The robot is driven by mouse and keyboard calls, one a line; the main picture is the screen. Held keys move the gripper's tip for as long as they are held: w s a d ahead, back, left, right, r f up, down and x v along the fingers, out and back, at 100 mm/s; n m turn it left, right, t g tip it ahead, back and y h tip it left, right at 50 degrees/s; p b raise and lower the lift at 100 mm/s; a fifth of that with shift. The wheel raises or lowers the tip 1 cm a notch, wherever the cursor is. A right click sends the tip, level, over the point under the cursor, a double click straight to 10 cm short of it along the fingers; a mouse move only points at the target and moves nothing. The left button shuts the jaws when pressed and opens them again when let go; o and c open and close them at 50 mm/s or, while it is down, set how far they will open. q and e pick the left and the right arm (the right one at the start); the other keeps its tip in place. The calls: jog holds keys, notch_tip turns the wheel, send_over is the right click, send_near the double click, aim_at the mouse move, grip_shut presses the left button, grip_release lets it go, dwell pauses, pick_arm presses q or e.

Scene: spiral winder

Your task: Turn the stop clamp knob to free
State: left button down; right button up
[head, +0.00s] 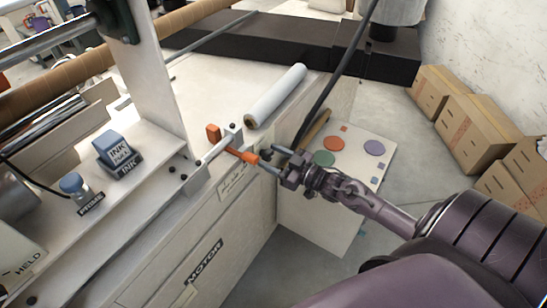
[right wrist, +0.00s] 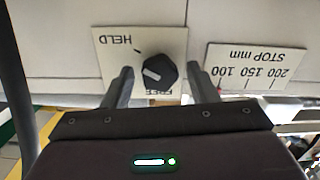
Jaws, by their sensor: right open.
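The stop clamp knob (right wrist: 156,73) is black with a white pointer line and sits on a cream plate (right wrist: 110,42) in the right wrist view. The plate reads HELD, upside down in this view; a second word below the knob is partly hidden. The white line lies on the knob's left part, pointing roughly left. My right gripper (right wrist: 160,70) is open, with one finger on each side of the knob; contact cannot be told. In the head view my right gripper (head: 270,158) is at the bench's front face, beside an orange bar (head: 230,145). My left gripper is not in view.
A STOP mm scale (right wrist: 258,68) is right of the knob plate. A white roll (head: 275,95) lies on the bench top above. Cardboard boxes (head: 460,115) stand on the floor at right.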

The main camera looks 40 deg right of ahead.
jog(key=shift+c, duration=1.3)
jog(key=c, duration=0.7)
jog(key=n, duration=0.6)
jog(key=shift+n, duration=0.4)
jog(key=n, duration=0.5)
jog(key=shift+f, duration=0.1)
jog(key=n, duration=0.5)
jog(key=shift+n, duration=0.4)
jog(key=n, duration=0.2)
jog(key=shift+n, duration=0.3)
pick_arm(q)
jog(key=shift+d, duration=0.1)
pick_arm(e)
jog(key=shift+n, duration=1.7)
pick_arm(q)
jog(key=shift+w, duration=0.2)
pick_arm(e)
jog(key=shift+f, duration=0.1)
